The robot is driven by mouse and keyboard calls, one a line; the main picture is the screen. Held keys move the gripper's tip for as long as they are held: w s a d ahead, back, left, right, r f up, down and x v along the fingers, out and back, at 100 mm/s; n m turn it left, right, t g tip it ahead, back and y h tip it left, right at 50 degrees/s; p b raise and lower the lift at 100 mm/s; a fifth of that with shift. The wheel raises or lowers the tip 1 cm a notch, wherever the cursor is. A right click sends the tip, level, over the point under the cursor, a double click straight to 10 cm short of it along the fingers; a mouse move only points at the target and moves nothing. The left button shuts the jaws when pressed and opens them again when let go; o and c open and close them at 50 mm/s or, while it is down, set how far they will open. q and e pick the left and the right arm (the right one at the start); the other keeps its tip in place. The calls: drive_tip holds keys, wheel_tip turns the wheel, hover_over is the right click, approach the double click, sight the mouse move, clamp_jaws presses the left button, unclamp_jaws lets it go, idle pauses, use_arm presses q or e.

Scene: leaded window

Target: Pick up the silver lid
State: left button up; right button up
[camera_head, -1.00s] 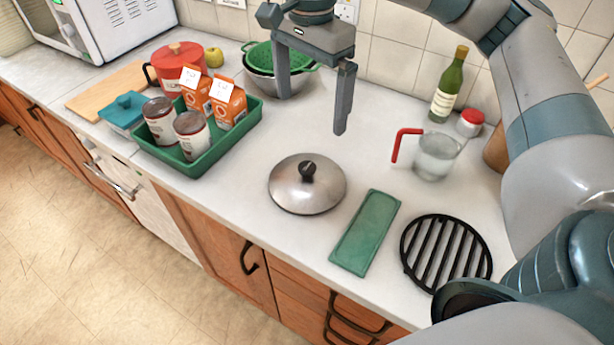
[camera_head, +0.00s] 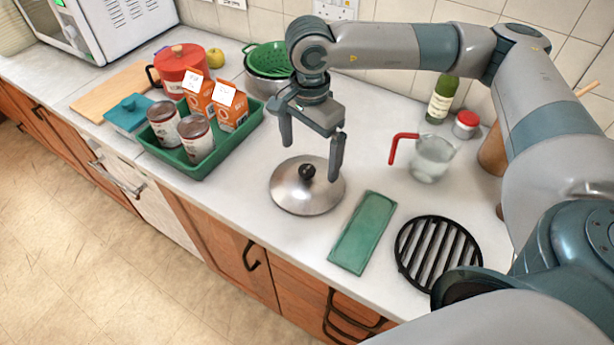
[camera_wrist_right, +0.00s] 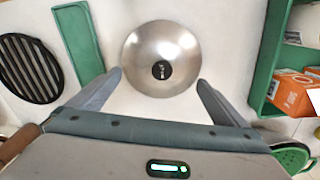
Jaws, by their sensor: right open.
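The silver lid (camera_head: 296,193), a round dome with a black knob (camera_head: 307,171), lies on the white counter near its front edge. My right gripper (camera_head: 311,160) is open and empty, above the lid's far side with its fingers pointing down. In the right wrist view the lid (camera_wrist_right: 150,45) lies ahead of the two spread fingertips (camera_wrist_right: 158,80), with its knob (camera_wrist_right: 161,70) roughly between them. The fingers appear apart from the lid and the knob. My left gripper is not in view.
A green tray (camera_head: 176,170) with cans and cartons stands left of the lid. Right of it lie a green rectangular dish (camera_head: 362,233) and a black trivet (camera_head: 438,253). A glass jug (camera_head: 432,158) with a red handle and a bottle (camera_head: 441,102) stand farther back.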

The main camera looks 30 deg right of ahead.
sight(307, 170)
drive_tip(key=shift+f, duration=0.35)
drive_tip(key=shift+a+f+p, duration=0.1)
drive_tip(key=shift+f+p, duration=0.4)
drive_tip(key=shift+p, duration=0.1)
wheel_tip(307, 170, down, 4)
drive_tip(key=shift+w+a+r+p, duration=0.1)
drive_tip(key=shift+a+r+p, duration=0.05)
drive_tip(key=shift+p, duration=0.85)
drive_tip(key=shift+f, duration=0.25)
